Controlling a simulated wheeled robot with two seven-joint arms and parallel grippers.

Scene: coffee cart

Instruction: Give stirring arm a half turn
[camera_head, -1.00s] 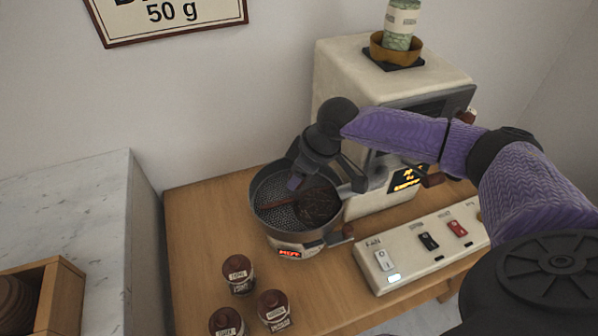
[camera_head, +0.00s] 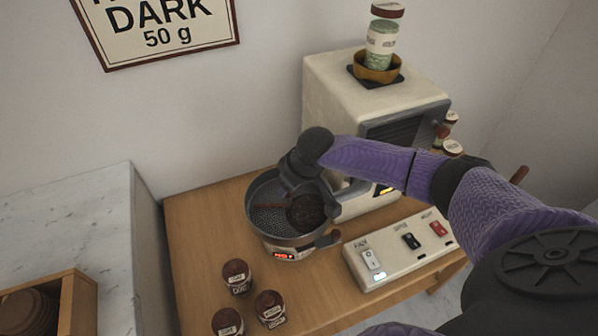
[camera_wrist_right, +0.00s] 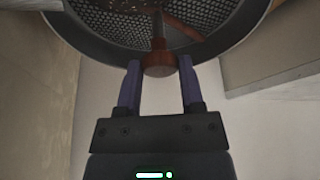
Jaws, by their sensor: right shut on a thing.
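The round metal pan (camera_head: 252,220) with a perforated floor stands on the wooden cart, in front of the cream machine. The reddish-brown stirring arm (camera_head: 271,205) lies across the pan, pointing left in the head view. In the right wrist view its brown knob (camera_wrist_right: 158,66) sits on an upright post. My right gripper (camera_head: 300,187) reaches over the pan from the right; its fingertips are hidden in the head view. In the right wrist view its purple fingers (camera_wrist_right: 160,70) are shut on the knob, one on each side. My left gripper is not in view.
The cream machine (camera_head: 330,85) carries a jar (camera_head: 381,45) in a brown bowl. A switch panel (camera_head: 385,265) stands right of the pan. Several brown-lidded jars (camera_head: 236,276) stand in front. Dark beans (camera_head: 305,213) lie in the pan. Bare wood shows at left.

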